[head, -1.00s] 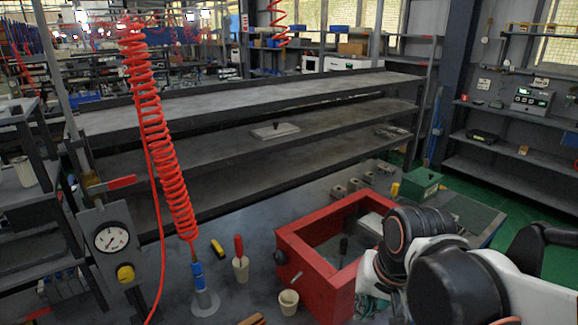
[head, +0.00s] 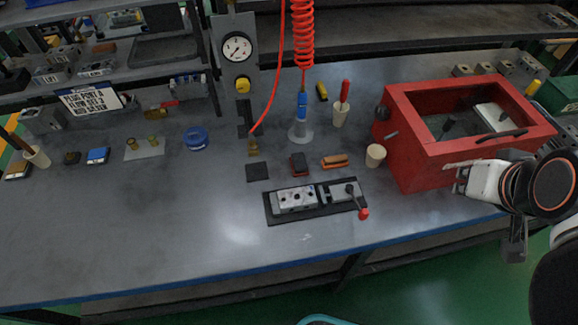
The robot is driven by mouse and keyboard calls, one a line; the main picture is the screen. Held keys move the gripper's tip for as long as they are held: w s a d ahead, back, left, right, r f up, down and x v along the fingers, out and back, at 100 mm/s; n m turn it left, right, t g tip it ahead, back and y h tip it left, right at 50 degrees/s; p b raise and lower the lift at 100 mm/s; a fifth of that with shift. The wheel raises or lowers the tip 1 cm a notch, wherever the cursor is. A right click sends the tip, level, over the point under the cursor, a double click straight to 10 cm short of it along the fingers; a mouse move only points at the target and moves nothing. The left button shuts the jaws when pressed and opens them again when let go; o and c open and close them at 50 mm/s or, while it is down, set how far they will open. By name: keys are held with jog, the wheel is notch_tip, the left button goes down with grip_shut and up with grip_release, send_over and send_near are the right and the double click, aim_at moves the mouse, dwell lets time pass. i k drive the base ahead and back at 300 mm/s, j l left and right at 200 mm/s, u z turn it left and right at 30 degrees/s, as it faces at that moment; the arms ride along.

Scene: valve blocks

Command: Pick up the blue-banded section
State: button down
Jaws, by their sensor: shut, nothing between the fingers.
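I cannot make out a blue band for sure on any metal block. A grey metal block with dark holes (head: 297,199) sits on the black fixture (head: 285,217) at the front middle of the bench. Several small grey blocks (head: 485,71) stand at the back right, behind the red box. A small blue-topped item (head: 97,155) lies at the left. My gripper (head: 461,179) is at the right, against or just in front of the red box's right front side in the picture, far from the fixture. It looks shut and empty, though its fingers are small and partly unclear.
The open red box (head: 420,150) is a tall obstacle beside my arm. The fixture has a red-knobbed lever (head: 363,212). A beige cup (head: 375,155), a blue tape roll (head: 196,138) and a red coiled hose (head: 301,35) are nearby. The bench's front left is clear.

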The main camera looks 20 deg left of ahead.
aim_at(301, 197)
jog(key=u, duration=1.25)
